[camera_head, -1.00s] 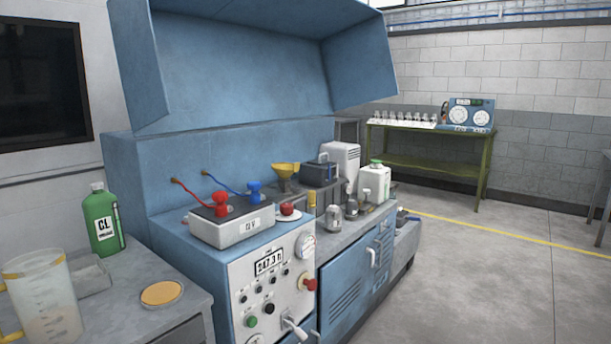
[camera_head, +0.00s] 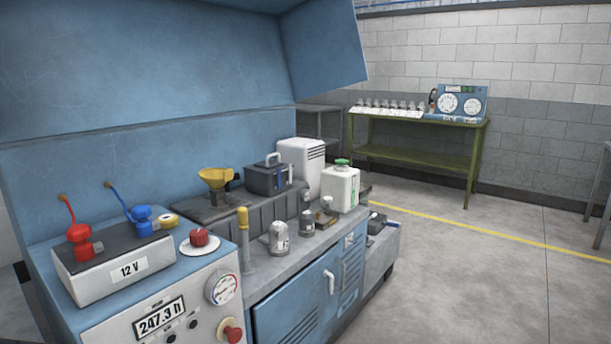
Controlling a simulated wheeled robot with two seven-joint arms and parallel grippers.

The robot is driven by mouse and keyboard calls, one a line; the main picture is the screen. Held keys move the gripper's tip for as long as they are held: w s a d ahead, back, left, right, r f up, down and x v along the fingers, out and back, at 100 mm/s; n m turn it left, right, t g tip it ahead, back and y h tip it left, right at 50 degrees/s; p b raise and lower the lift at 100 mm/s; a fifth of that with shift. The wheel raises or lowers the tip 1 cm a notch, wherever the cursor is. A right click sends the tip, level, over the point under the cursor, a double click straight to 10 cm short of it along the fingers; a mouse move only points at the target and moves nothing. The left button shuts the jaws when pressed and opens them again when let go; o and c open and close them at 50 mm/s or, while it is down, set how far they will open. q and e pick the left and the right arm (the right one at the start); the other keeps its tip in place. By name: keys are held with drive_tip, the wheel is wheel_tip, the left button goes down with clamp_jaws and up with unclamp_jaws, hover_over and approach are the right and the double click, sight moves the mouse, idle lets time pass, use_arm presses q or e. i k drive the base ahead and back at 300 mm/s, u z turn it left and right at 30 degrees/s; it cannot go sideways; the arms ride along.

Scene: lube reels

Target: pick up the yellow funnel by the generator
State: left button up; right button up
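The yellow funnel (camera_head: 217,179) stands upright, wide mouth up, at the back of the blue bench. It sits on or just behind a dark block, and its lower end is hard to make out. The generator is not clearly identifiable; a dark grey box with a carrying handle (camera_head: 268,178) stands just right of the funnel and may be it. Neither of my grippers is in view.
A 12 V battery box (camera_head: 115,268) with red and blue clamps sits front left. A yellow-topped post (camera_head: 243,230), metal canisters (camera_head: 279,238) and a white jug (camera_head: 341,187) line the bench. A green table (camera_head: 420,158) stands behind. Floor at right is clear.

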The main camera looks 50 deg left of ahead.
sight(217, 184)
drive_tip(key=u, duration=0.15)
drive_tip(key=i, duration=1.25)
drive_tip(key=u, duration=0.65)
